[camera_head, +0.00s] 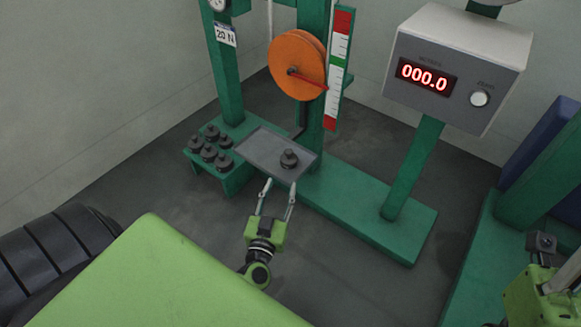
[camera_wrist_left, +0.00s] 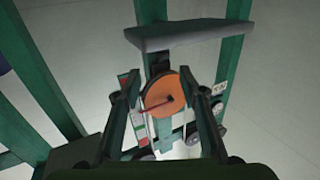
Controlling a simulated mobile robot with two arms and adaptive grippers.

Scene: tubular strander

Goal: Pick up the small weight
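A small dark weight (camera_head: 289,158) stands upright on a grey tray (camera_head: 262,147) in the head view, near the tray's right end. My left gripper (camera_head: 280,185) is open, its two fingers spread and pointing at the tray's front edge, just short of the weight in the picture. Nothing shows between its fingertips. In the left wrist view the two dark fingers (camera_wrist_left: 163,100) stand apart; I cannot clearly make out the weight there. My right gripper (camera_head: 545,285) is partly in view at the lower right edge; its finger opening is not clear.
Several dark weights (camera_head: 210,148) stand on a green shelf left of the tray. An orange wheel (camera_head: 297,65) and a red-green scale (camera_head: 339,70) rise behind it. A grey display box (camera_head: 455,65) reads 000.0. A green base (camera_head: 375,215) lies on the right.

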